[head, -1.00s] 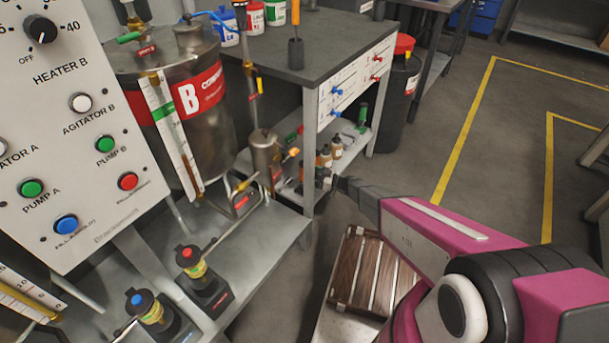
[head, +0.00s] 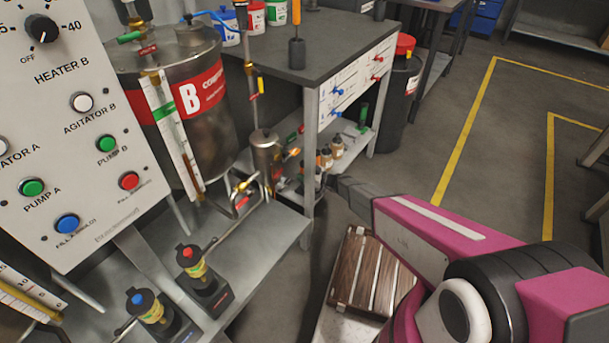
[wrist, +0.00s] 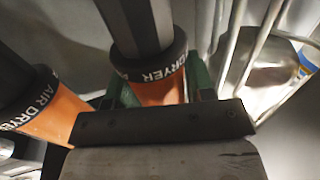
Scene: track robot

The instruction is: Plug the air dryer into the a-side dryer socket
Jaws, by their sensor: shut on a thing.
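Two air dryers show in the wrist view, each with a black collar lettered AIR DRYER and an orange part. One air dryer (wrist: 148,60) is in the middle, directly in front of my gripper (wrist: 162,100), which is shut on it. The other air dryer (wrist: 50,108) lies to the left, tilted in the picture, apart from the middle one. In the head view my gripper (head: 342,185) is a small dark shape beside the table leg, near the lower shelf. The held dryer is hard to make out there. I cannot identify the a-side dryer socket in either view.
Small bottles (head: 330,158) stand on the lower shelf near my gripper. A metal canister (head: 265,152) with pipes is to the left. In the wrist view, metal rods (wrist: 250,50) are at the right. Open floor (head: 485,165) is at right.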

